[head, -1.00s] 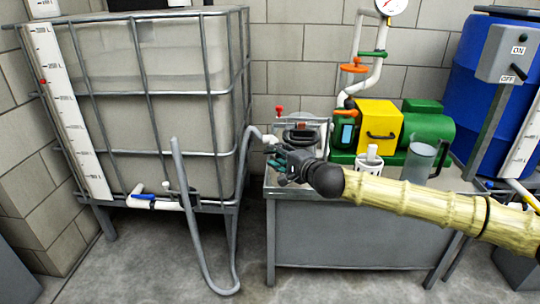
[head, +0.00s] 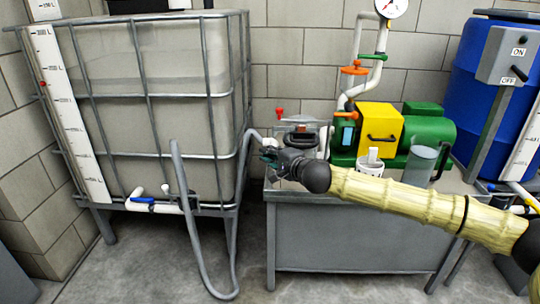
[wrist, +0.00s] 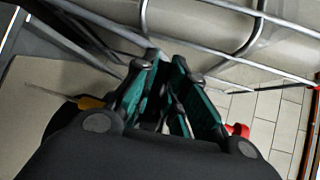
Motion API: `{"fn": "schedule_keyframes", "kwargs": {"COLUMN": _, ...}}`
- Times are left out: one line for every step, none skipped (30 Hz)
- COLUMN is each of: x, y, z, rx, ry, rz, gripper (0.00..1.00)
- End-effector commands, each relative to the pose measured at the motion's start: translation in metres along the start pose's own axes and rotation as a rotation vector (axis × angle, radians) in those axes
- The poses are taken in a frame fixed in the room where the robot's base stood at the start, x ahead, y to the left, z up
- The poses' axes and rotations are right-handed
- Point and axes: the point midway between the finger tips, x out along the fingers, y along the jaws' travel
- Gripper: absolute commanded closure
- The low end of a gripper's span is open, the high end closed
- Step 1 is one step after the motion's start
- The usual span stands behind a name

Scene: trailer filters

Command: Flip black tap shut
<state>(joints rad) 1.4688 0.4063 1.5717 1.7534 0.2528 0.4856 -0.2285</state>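My gripper (head: 270,158) is above the left end of the grey bench, just right of the caged tank. In the wrist view its teal fingers (wrist: 165,75) point toward the tank cage, close together at the tips. Any gap or object between them is unclear. A small dark fitting (head: 190,199) sits at the tank outlet, partly behind the grey hose; I cannot tell if it is the black tap. A blue lever (head: 142,200) lies along the white outlet pipe left of it. No black tap handle shows clearly at my fingers.
The caged tank (head: 150,80) fills the left, with a grey hose (head: 206,275) looping to the floor. The bench (head: 340,240) carries a green pump (head: 430,132), a yellow box (head: 379,128) and a clear cylinder (head: 420,162). A red knob (head: 280,112) stands behind my gripper.

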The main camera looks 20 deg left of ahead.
Motion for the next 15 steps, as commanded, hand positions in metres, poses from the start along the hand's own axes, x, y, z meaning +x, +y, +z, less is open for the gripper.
{"fn": "schedule_keyframes", "kwargs": {"x": 0.0000, "y": 0.0002, "z": 0.0000, "rx": 0.000, "ry": 0.000, "rz": 0.000, "gripper": 1.00}}
{"fn": "schedule_keyframes", "kwargs": {"x": -0.0001, "y": 0.0002, "z": 0.0000, "rx": 0.000, "ry": 0.000, "rz": 0.000, "gripper": 1.00}}
{"fn": "schedule_keyframes", "kwargs": {"x": 0.0000, "y": 0.0003, "z": 0.0001, "rx": 0.000, "ry": 0.001, "rz": 0.000, "gripper": 1.00}}
{"fn": "schedule_keyframes", "kwargs": {"x": 0.0002, "y": 0.0003, "z": 0.0002, "rx": 0.000, "ry": 0.003, "rz": 0.001, "gripper": 1.00}}
{"fn": "schedule_keyframes", "kwargs": {"x": 0.0004, "y": 0.0002, "z": 0.0004, "rx": 0.001, "ry": 0.006, "rz": 0.001, "gripper": 1.00}}
{"fn": "schedule_keyframes", "kwargs": {"x": 0.0009, "y": 0.0002, "z": 0.0007, "rx": 0.003, "ry": 0.014, "rz": 0.001, "gripper": 1.00}}
{"fn": "schedule_keyframes", "kwargs": {"x": 0.0015, "y": 0.0002, "z": 0.0007, "rx": 0.004, "ry": 0.024, "rz": 0.002, "gripper": 1.00}}
{"fn": "schedule_keyframes", "kwargs": {"x": 0.0021, "y": 0.0002, "z": 0.0009, "rx": 0.005, "ry": 0.035, "rz": 0.002, "gripper": 1.00}}
{"fn": "schedule_keyframes", "kwargs": {"x": 0.0030, "y": 0.0003, "z": 0.0008, "rx": 0.007, "ry": 0.053, "rz": 0.002, "gripper": 1.00}}
{"fn": "schedule_keyframes", "kwargs": {"x": 0.0036, "y": 0.0005, "z": 0.0008, "rx": 0.010, "ry": 0.068, "rz": 0.002, "gripper": 1.00}}
{"fn": "schedule_keyframes", "kwargs": {"x": 0.0042, "y": 0.0004, "z": 0.0004, "rx": 0.012, "ry": 0.085, "rz": 0.000, "gripper": 1.00}}
{"fn": "schedule_keyframes", "kwargs": {"x": 0.0047, "y": -0.0001, "z": -0.0003, "rx": 0.017, "ry": 0.108, "rz": -0.002, "gripper": 1.00}}
{"fn": "schedule_keyframes", "kwargs": {"x": 0.0052, "y": -0.0007, "z": -0.0007, "rx": 0.021, "ry": 0.125, "rz": -0.004, "gripper": 1.00}}
{"fn": "schedule_keyframes", "kwargs": {"x": 0.0057, "y": -0.0013, "z": -0.0007, "rx": 0.023, "ry": 0.141, "rz": -0.006, "gripper": 1.00}}
{"fn": "schedule_keyframes", "kwargs": {"x": 0.0065, "y": -0.0020, "z": -0.0008, "rx": 0.028, "ry": 0.163, "rz": -0.007, "gripper": 1.00}}
